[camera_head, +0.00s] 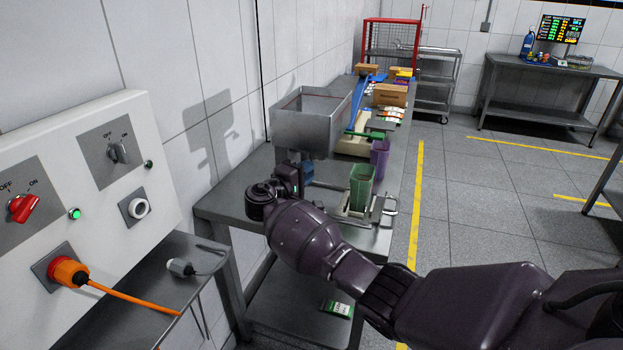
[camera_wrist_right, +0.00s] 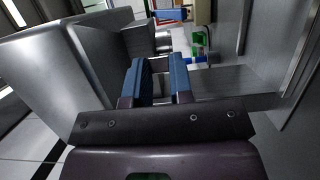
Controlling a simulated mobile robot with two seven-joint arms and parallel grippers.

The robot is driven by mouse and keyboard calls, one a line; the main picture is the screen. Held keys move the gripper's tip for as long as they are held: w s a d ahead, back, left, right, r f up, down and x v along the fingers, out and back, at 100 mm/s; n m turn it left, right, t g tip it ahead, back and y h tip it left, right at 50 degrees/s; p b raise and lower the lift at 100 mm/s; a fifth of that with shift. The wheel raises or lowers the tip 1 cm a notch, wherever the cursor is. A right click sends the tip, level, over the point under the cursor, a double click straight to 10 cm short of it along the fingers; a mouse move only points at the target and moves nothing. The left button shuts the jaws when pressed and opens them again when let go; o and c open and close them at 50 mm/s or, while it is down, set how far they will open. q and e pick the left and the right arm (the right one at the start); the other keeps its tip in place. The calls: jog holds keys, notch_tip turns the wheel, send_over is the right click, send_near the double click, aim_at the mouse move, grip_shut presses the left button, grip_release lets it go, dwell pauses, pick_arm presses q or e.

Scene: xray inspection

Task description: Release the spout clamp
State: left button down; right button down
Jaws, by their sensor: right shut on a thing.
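The steel hopper (camera_head: 310,122) stands above the steel table beside the wall. My right gripper (camera_head: 306,172) is low beneath it, with its blue fingers pointing away from me. In the right wrist view, the gripper (camera_wrist_right: 160,68) is shut on a grey metal part between its fingers. This part seems to be the spout clamp (camera_wrist_right: 158,60), but its shape is mostly hidden. The hopper's grey wall (camera_wrist_right: 45,80) fills the left of that view. My wrist covers the area below the hopper in the head view. My left gripper is out of view.
A green bin (camera_head: 362,186) stands in a metal frame on the table, right of my gripper. A purple bin (camera_head: 379,158) and a cardboard box (camera_head: 390,95) are behind it. A white control panel (camera_head: 85,180) with switches stands at left.

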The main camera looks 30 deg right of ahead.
pick_arm(q)
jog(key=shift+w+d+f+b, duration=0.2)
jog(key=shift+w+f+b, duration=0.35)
jog(key=shift+b, duration=0.5)
pick_arm(e)
jog(key=m+g, duration=0.1)
jog(key=g, duration=0.1)
jog(key=w+a+m+g+h, duration=0.1)
jog(key=shift+w+a+f+m+g, duration=0.1)
jog(key=shift+m+g, duration=0.2)
jog(key=shift+g, duration=0.1)
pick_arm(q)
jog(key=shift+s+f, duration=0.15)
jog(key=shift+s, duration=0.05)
pick_arm(e)
jog(key=c, duration=1)
grip_release()
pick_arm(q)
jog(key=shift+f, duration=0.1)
pick_arm(e)
jog(key=s+a, duration=0.1)
jog(key=a, duration=0.9)
jog(key=shift+s+a, duration=0.35)
